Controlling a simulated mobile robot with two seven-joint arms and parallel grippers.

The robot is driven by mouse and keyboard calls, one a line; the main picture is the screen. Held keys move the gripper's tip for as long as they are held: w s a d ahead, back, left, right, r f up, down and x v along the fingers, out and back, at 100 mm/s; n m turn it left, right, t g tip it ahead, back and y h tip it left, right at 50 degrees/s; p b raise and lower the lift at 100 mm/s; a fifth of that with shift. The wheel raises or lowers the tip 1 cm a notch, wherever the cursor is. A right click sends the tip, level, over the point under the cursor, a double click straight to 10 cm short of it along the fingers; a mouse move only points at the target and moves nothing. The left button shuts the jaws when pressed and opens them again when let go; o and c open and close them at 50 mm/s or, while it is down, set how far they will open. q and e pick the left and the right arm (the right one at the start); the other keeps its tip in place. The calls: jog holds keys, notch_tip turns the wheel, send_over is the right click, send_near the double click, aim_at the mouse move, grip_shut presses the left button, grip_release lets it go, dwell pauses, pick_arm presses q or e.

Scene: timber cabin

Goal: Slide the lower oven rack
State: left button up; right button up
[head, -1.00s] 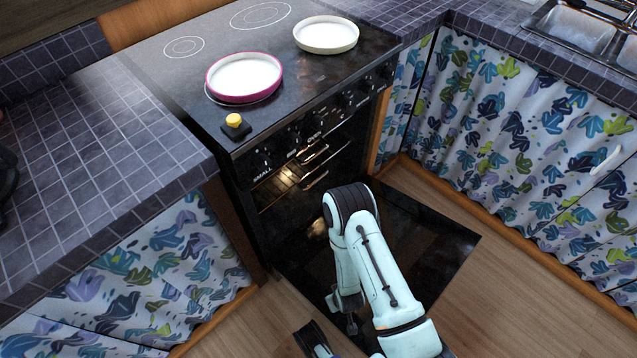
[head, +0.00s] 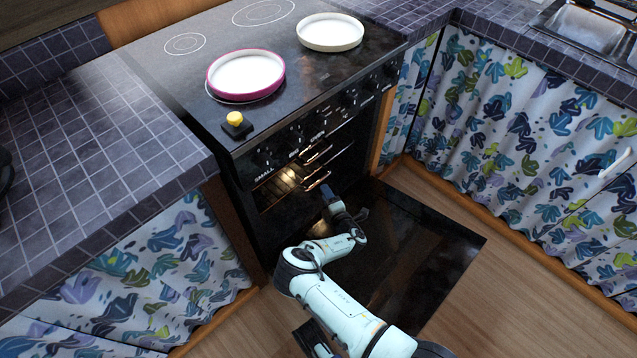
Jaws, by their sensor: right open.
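The black oven (head: 255,215) stands open under the stovetop, with its dark glass door (head: 430,250) folded down flat. Inside, two metal rack edges show one above the other. The lower oven rack (head: 318,181) is the lower of these bright edges, and most of it is hidden in the dark interior. My right gripper (head: 327,191) is at the oven mouth, close to the lower rack's front edge. It is small and dark there, and I cannot tell whether it touches the rack. It is open. My left gripper is not in view.
A pink-rimmed pan (head: 246,75) and a white pan (head: 330,32) sit on the stovetop. A small black block with a yellow top (head: 236,124) lies near its front edge. Tiled counters (head: 90,170) flank the oven. Wooden floor (head: 520,285) is clear to the right.

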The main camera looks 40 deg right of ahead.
aim_at(319, 181)
jog(key=b+x, duration=0.2)
jog(key=x, duration=0.5)
jog(key=shift+f, duration=0.15)
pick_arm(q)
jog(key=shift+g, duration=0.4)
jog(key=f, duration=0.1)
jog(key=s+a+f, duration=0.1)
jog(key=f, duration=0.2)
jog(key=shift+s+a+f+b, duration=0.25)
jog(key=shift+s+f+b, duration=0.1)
pick_arm(e)
jog(key=shift+w+d, duration=0.15)
jog(key=shift+w, duration=0.25)
grip_shut()
